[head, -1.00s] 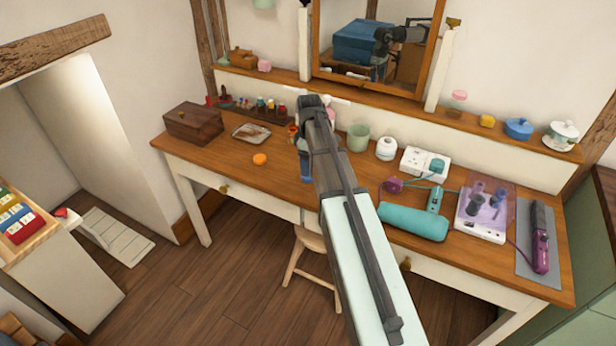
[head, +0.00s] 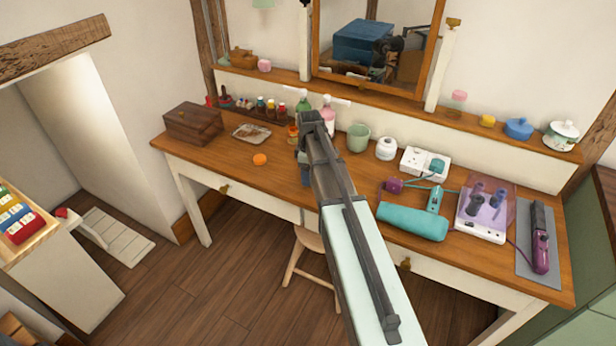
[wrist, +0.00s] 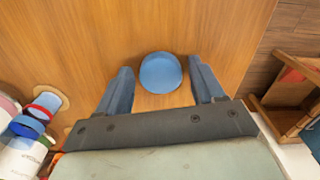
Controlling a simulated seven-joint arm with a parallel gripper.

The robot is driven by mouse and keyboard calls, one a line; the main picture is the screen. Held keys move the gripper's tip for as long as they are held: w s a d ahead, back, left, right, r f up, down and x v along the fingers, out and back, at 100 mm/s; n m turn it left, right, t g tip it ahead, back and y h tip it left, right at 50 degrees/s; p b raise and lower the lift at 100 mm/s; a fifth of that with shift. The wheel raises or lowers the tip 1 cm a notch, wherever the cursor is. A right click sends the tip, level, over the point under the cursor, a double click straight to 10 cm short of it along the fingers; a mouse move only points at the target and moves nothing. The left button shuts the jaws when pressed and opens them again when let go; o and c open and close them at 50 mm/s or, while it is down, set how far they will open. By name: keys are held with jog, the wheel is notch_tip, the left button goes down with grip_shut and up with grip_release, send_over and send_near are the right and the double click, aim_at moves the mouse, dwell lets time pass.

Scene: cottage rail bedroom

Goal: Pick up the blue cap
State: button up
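The blue cap (wrist: 161,73) is a round, smooth disc on the wooden desk top in the wrist view. My gripper (wrist: 160,68) is open around it, one blue-grey finger on each side. A narrow gap shows between the cap and each finger. In the head view my gripper (head: 304,172) is low over the front part of the desk, partly behind my arm. The cap is hidden there. I cannot tell the exact height of the fingertips above the desk.
In the wrist view, bottles with red and blue bands (wrist: 27,127) stand to the left. The desk edge is to the right.

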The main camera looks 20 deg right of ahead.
jog(key=c, duration=0.8)
jog(key=shift+r, duration=0.1)
notch_tip(320, 180, up, 9)
jog(key=w+d+r, duration=0.1)
jog(key=w+d, duration=0.1)
jog(key=w, duration=0.3)
jog(key=w+d+r, duration=0.1)
jog(key=w+d, duration=0.2)
jog(key=w, duration=0.2)
jog(key=w+d+r, duration=0.1)
jog(key=w+d, duration=0.2)
jog(key=w, duration=0.2)
jog(key=shift+w+d+r, duration=0.1)
